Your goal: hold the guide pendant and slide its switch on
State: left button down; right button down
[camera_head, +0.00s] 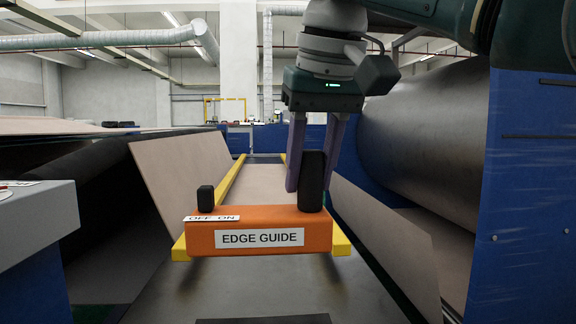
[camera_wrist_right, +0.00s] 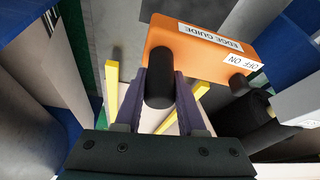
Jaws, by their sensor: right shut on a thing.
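The guide pendant (camera_head: 215,238) is an orange box labelled EDGE GUIDE in the middle of the head view, with an upright black handle (camera_head: 311,182) at its right end. A small black switch (camera_head: 205,198) stands at its left end, behind the OFF side of the OFF ON label (camera_head: 212,218). My right gripper (camera_head: 314,178) comes down from above, its purple fingers shut on the handle. In the right wrist view, the fingers (camera_wrist_right: 160,95) flank the handle (camera_wrist_right: 159,88), and the switch (camera_wrist_right: 239,84) is apart from them. My left gripper is out of view.
Yellow rails (camera_head: 232,181) run behind the pendant; whether it touches them is unclear. A large roll (camera_head: 420,130) and blue panel (camera_head: 525,190) stand at right. A grey box (camera_head: 38,222) is at left. The space around the switch looks clear.

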aim_at(311, 211)
jog(key=shift+f+b, duration=0.4)
jog(key=shift+f, duration=0.6)
jog(key=shift+f, duration=0.35)
jog(key=shift+f, duration=0.4)
jog(key=shift+f+b, duration=0.35)
jog(key=shift+b, duration=0.05)
jog(key=shift+f, duration=0.4)
jog(key=shift+f, duration=0.35)
jog(key=shift+f+b, duration=0.3)
jog(key=shift+f, duration=0.2)
jog(key=shift+f, duration=0.2)
